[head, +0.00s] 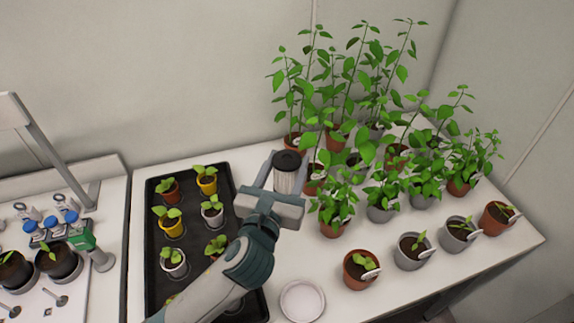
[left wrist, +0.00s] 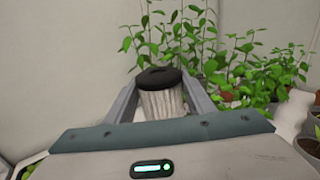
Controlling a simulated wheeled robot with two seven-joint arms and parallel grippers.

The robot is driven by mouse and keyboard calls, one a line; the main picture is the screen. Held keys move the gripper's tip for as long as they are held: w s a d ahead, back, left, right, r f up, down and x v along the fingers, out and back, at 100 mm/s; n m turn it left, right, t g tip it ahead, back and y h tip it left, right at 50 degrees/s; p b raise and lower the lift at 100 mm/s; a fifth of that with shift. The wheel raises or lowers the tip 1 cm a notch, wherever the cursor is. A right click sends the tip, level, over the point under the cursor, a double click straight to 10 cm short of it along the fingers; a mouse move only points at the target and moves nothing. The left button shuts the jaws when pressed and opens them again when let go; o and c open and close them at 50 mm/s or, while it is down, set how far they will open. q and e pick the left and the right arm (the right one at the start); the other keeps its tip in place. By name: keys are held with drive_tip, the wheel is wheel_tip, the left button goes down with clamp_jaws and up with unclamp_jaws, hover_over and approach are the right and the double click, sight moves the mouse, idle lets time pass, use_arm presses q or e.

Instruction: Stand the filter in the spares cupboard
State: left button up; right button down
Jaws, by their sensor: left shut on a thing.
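The filter is a pale pleated cylinder with a black top cap (head: 287,160), near the middle of the head view. My left gripper (head: 285,178) is shut on the filter, with one finger on each side of it. In the left wrist view the filter (left wrist: 161,98) stands upright between the two grey fingers (left wrist: 165,100). Its lower part is hidden behind the gripper body, so I cannot tell whether it touches the bench. The spares cupboard is not recognizable in these views. My right gripper is not in view.
A black tray (head: 137,240) with small potted seedlings lies left of the gripper. Several tall potted plants (head: 345,100) crowd the bench to the right and behind. A white saucer (head: 302,300) lies at the front. Blue-capped bottles (head: 55,222) stand at far left. Walls close the back and right.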

use_arm(q)
drive_tip(key=s+a+f+n+y+b, duration=0.1)
drive_tip(key=a+f+b, duration=0.3)
drive_tip(key=a, duration=0.6)
drive_tip(key=s+a+f+n+y+b, duration=0.1)
drive_tip(key=a+f+y+b, duration=0.3)
drive_tip(key=a, duration=0.6)
drive_tip(key=shift+s+f+n+t+b, duration=0.3)
drive_tip(key=shift+s+n+b, duration=0.1)
drive_tip(key=shift+n, duration=0.2)
drive_tip(key=shift+a, duration=0.1)
